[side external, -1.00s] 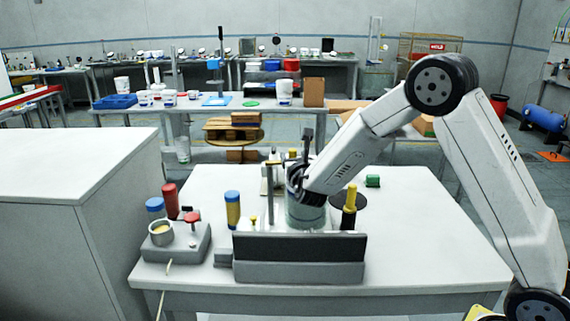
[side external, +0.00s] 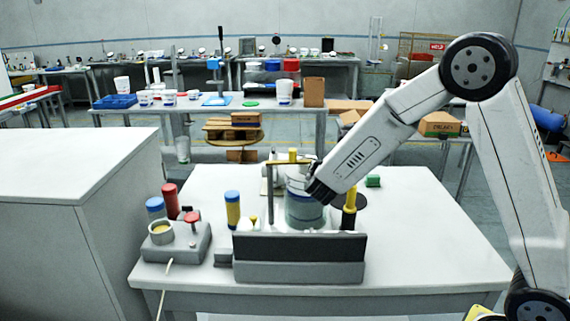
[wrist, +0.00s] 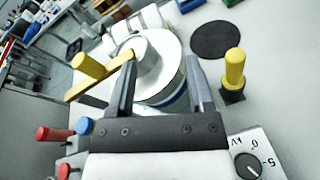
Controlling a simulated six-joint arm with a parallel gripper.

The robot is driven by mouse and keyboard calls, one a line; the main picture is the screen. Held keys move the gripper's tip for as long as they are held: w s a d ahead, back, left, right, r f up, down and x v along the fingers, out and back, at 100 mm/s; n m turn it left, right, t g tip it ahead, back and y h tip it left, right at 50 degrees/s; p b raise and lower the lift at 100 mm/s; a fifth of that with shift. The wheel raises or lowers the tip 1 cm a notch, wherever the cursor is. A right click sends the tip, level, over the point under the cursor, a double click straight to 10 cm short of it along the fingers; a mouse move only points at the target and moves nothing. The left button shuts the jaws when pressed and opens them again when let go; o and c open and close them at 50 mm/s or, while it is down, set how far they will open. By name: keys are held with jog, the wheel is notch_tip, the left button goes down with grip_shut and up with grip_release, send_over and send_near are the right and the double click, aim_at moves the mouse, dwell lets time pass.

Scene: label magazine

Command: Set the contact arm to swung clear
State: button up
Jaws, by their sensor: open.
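The contact arm appears to be a flat yellow bar (wrist: 101,78) with a yellow knob (wrist: 88,66) standing on it, in the wrist view. It reaches to the white top of a glass jar (wrist: 163,88). In the side view the yellow bar (side external: 284,162) lies level above the jar (side external: 303,213). My gripper (wrist: 161,63) is open and empty. Its two dark fingers are spread over the jar, with the yellow knob outside them to the left.
A second yellow handle (wrist: 234,68) stands upright on a black base right of the jar, near a dark round disc (wrist: 218,40). A dial box (wrist: 258,165) is close by at lower right. Red knobs (wrist: 55,134) and a blue cap (wrist: 84,126) stand at left.

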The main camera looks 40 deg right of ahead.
jog(key=s+a+f+m+g+y, duration=0.1)
jog(key=s+f+m+g+y, duration=0.15)
jog(key=s+m, duration=0.25)
jog(key=s+f+m+g+y, duration=0.1)
jog(key=s+m+g, duration=0.3)
jog(key=s+m, duration=0.15)
jog(key=s+a+m+y, duration=0.1)
jog(key=a+m+y, duration=0.1)
jog(key=m, duration=0.1)
jog(key=s+a+m+y, duration=0.1)
jog(key=a+m+y, duration=0.1)
jog(key=a+m, duration=0.1)
jog(key=s+a+m+y, duration=0.1)
jog(key=a+m+y, duration=0.2)
jog(key=shift+a+r+m, duration=0.15)
jog(key=shift+r+m, duration=0.2)
jog(key=shift+s+a+f+m+t+y, duration=0.25)
jog(key=shift+s+a+m+y, duration=0.25)
jog(key=shift+a+m, duration=0.25)
jog(key=s+a+f, duration=0.1)
jog(key=s+f, duration=0.5)
jog(key=shift+a+f+y, duration=0.15)
jog(key=shift+a+y, duration=0.2)
jog(key=shift+s, duration=0.1)
